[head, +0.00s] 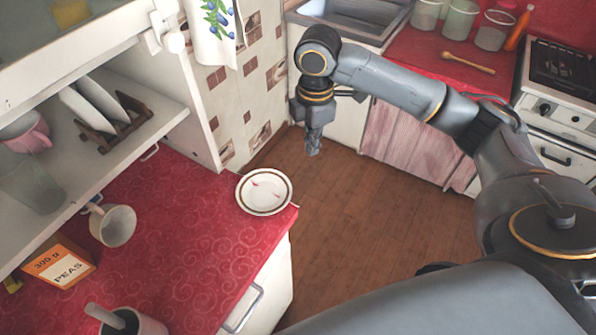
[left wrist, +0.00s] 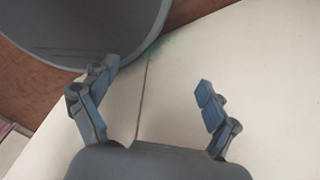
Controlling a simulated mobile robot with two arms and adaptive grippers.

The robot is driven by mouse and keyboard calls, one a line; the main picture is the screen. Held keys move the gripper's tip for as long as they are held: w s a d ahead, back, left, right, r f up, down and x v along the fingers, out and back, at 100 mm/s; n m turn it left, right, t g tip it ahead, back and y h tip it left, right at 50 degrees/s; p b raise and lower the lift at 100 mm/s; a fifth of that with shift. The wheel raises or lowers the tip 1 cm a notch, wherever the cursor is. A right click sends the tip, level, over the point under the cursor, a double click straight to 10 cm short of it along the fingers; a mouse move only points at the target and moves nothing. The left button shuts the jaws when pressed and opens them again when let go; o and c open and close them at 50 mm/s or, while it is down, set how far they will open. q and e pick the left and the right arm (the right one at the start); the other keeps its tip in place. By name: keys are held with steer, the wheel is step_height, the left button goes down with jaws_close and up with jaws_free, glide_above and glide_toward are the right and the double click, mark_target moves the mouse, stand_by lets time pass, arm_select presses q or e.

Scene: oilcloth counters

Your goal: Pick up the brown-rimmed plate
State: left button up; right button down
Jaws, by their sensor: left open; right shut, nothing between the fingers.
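The brown-rimmed plate (head: 264,191) is white with a brown ring and small red marks. It lies flat near the right corner of the red counter in the head view. My right gripper (head: 313,150) is shut and empty, hanging over the floor to the right of the plate and apart from it. My left gripper (left wrist: 155,97) is open and empty in the left wrist view, in front of pale cabinet fronts. It does not show in the head view, and the plate does not show in the left wrist view.
On the red counter (head: 190,215) stand a cup (head: 113,224), a peas box (head: 60,262) and a dark-mouthed pot (head: 130,322). A shelf (head: 100,165) overhangs its left side. More plates stand in a rack (head: 118,125). Wooden floor (head: 360,215) is open right of the counter.

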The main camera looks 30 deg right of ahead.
mark_target(289, 183)
steer(key=a+f+p, duration=0.3)
steer(key=a+f, duration=0.1)
steer(key=f, duration=0.6)
steer(key=shift+p, duration=0.35)
steer(key=shift+w, duration=0.1)
steer(key=shift+a+r+p, duration=0.25)
steer(key=shift+a+p, duration=0.45)
steer(key=shift+p, duration=0.2)
steer(key=shift+a+f, duration=0.1)
steer(key=shift+a, duration=0.1)
steer(key=shift+f, duration=0.1)
